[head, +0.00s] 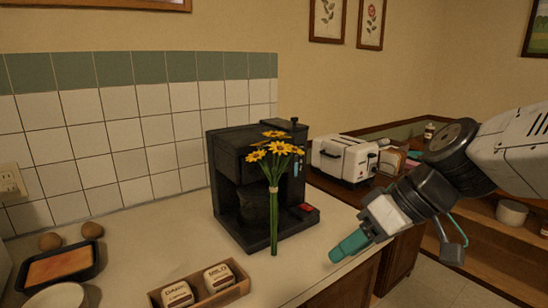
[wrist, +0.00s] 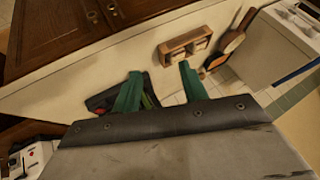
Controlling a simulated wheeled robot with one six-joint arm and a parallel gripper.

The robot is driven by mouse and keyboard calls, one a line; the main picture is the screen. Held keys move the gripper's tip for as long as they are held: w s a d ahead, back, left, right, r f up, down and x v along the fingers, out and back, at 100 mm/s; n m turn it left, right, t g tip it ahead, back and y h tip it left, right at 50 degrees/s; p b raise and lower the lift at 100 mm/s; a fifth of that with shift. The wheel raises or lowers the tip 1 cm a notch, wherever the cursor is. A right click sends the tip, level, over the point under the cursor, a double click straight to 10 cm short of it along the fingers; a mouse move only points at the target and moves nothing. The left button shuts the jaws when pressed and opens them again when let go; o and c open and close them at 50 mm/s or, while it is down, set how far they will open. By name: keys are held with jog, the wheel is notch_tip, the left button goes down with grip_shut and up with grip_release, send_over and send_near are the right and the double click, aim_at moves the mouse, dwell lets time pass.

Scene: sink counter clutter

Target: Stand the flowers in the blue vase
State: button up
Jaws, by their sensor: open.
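The flowers (head: 274,195), yellow blooms on green stems tied with a pale band, stand upright at the front of the black coffee machine. The stem ends appear to be at the counter. In the wrist view only a bit of green, perhaps the stems, shows beside one finger. I see no blue vase in either view. My gripper (head: 350,245) has teal fingers and is open and empty, at the counter's right edge, to the right of the flowers and apart from them. Its two fingers (wrist: 160,88) are spread in the wrist view.
The coffee machine (head: 228,160) stands right behind the flowers. A wooden box with two jars (head: 200,293) is at the front. A black tray (head: 85,270), a bowl (head: 58,296) and two eggs (head: 70,236) are at left. A toaster (head: 343,158) stands behind right. The counter's left middle is clear.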

jog(key=w+a+r+n+t+y, duration=0.2)
jog(key=w+a+y, duration=0.15)
jog(key=w, duration=0.55)
jog(key=n+t, duration=0.2)
jog(key=t, duration=0.1)
send_near(277, 187)
notch_tip(277, 187, down, 3)
jog(key=w+a, duration=0.2)
jog(key=shift+y, duration=0.25)
jog(key=x, duration=0.5)
jog(key=r+x, duration=0.1)
jog(key=x, duration=0.1)
jog(key=shift+w+a, duration=0.1)
jog(key=shift+a, duration=0.4)
grip_shut()
